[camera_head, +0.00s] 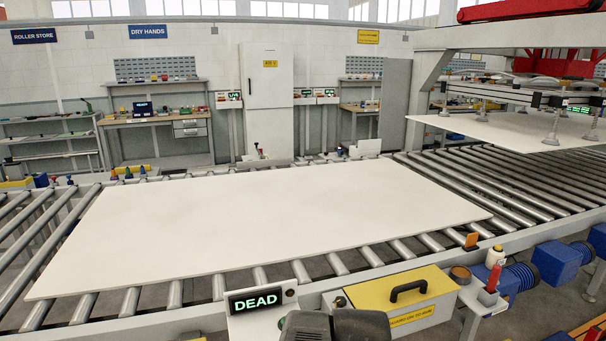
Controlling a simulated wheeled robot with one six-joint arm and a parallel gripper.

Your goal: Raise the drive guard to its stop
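The drive guard (378,294) is a yellow-topped cover with a black arched handle (408,290) on its top. It sits low on the near side of the roller conveyor, right of centre, and looks closed. A yellow label with small lettering is on its front. A dark grey part of my arm (334,326) shows at the bottom edge, left of the guard and apart from the handle. Its fingertips cannot be made out, and I cannot see anything held.
A large white board (260,220) covers the rollers behind. A gantry holds another board (510,131) by suction cups.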

